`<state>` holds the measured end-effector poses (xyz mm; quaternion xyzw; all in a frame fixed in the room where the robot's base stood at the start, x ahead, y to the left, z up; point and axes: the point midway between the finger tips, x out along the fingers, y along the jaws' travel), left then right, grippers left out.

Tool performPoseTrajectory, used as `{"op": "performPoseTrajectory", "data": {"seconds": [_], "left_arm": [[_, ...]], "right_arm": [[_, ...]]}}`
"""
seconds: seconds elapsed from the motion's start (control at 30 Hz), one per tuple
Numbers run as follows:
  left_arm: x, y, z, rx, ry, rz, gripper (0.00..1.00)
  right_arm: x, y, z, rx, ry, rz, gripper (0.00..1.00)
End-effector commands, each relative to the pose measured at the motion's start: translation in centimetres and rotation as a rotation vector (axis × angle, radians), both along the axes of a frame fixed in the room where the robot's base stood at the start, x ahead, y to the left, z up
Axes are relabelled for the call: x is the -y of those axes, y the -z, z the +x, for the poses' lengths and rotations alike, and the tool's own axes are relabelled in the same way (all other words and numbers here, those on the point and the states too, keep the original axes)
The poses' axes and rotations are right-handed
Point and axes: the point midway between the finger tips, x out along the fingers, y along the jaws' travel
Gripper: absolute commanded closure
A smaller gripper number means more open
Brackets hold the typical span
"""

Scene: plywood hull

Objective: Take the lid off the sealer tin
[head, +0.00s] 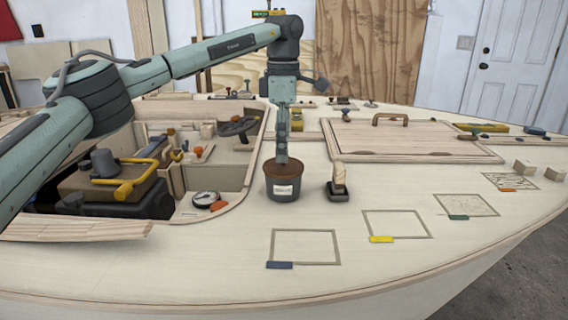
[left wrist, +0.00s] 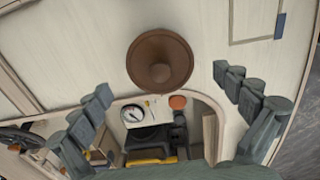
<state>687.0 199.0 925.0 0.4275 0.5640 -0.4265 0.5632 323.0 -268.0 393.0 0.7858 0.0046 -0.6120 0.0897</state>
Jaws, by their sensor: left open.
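The sealer tin (head: 284,188) is a dark pot with a white label, standing upright on the pale deck beside the cockpit opening. Its brown round lid (head: 271,171) sits on top; in the left wrist view the lid (left wrist: 144,50) shows from above with a knob in its middle and hides the tin's body. My left gripper (head: 282,158) points straight down over the lid. In the left wrist view its fingers (left wrist: 162,82) are spread wide, with nothing between them, and the lid lies just beyond the tips. My right gripper is not in view.
A brush-like tool with a wooden handle (head: 339,178) stands close to the right of the tin. The cockpit opening (head: 236,205) with a round gauge (head: 205,199) lies to the left. A wooden hatch with a handle (head: 391,119) is behind. Outlined squares mark bare deck in front.

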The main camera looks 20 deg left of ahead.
Motion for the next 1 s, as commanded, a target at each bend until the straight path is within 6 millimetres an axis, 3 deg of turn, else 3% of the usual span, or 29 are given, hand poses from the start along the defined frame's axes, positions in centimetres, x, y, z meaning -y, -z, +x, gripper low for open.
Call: {"op": "performPoseTrajectory", "data": {"seconds": [0.13, 0.37, 0.73, 1.0], "left_arm": [[0.0, 2.1, -0.1, -0.001, 0.000, 0.000, 0.00], [0.0, 2.5, -0.1, 0.000, 0.000, -0.001, 0.00], [0.0, 2.4, 0.0, 0.001, 0.000, -0.002, 0.43], [0.0, 2.6, -0.1, -0.001, 0.000, 0.000, 0.59]], "right_arm": [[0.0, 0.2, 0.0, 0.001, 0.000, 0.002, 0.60], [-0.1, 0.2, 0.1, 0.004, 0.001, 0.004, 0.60], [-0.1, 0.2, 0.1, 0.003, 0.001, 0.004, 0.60], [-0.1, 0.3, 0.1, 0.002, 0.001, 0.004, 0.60]]}}
